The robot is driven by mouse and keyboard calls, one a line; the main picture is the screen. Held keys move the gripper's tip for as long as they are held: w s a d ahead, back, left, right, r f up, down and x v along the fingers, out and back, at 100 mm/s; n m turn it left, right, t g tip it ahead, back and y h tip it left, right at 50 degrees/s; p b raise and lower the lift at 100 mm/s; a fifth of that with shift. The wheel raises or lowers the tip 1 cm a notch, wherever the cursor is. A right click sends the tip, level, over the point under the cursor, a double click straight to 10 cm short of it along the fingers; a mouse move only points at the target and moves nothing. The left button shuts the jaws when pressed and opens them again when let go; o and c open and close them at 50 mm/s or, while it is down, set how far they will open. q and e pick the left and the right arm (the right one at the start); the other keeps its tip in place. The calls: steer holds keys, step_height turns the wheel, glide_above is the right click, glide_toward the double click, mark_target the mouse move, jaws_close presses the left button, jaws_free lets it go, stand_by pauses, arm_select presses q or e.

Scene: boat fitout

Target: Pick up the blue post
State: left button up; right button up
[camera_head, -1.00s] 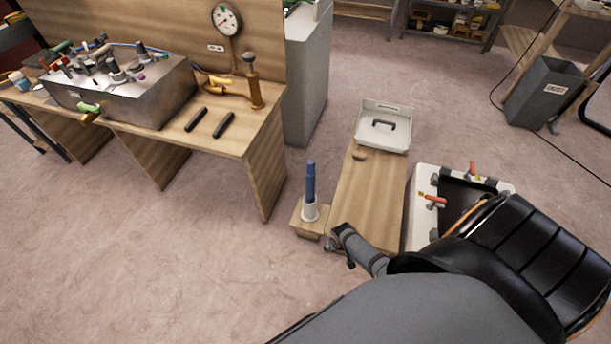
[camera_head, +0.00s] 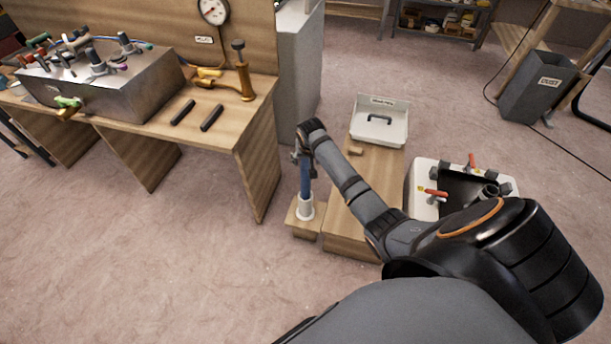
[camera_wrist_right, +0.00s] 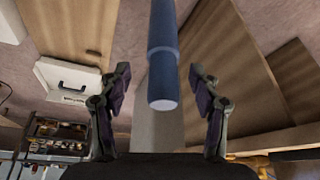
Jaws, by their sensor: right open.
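The blue post (camera_head: 305,180) stands upright in a white socket (camera_head: 306,208) on a small wooden block (camera_head: 300,227). My right gripper (camera_head: 303,158) is at the top of the post in the head view. In the right wrist view, my right gripper (camera_wrist_right: 160,95) is open, with one finger on each side of the blue post (camera_wrist_right: 163,60). A gap shows between the post and each finger. The post's round end faces the wrist camera. My left gripper is not in the head view.
A low wooden bench (camera_head: 350,225) stands just right of the block, bearing a white tray (camera_head: 380,135) with a dark handle. A white unit with red levers (camera_head: 428,190) is farther right. A workbench (camera_head: 215,145) is at left. Floor in front is clear.

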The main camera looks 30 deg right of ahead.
mark_target(305, 166)
steer(key=x, duration=0.1)
steer(key=b+x, duration=0.1)
steer(key=x, duration=0.2)
steer(key=shift+s+a+f, duration=0.2)
steer(key=shift+a+f, duration=0.1)
steer(key=shift+f, duration=0.2)
steer(key=shift+w+f, duration=0.15)
steer(key=shift+f, duration=0.1)
jaws_close()
steer(key=shift+r, duration=0.1)
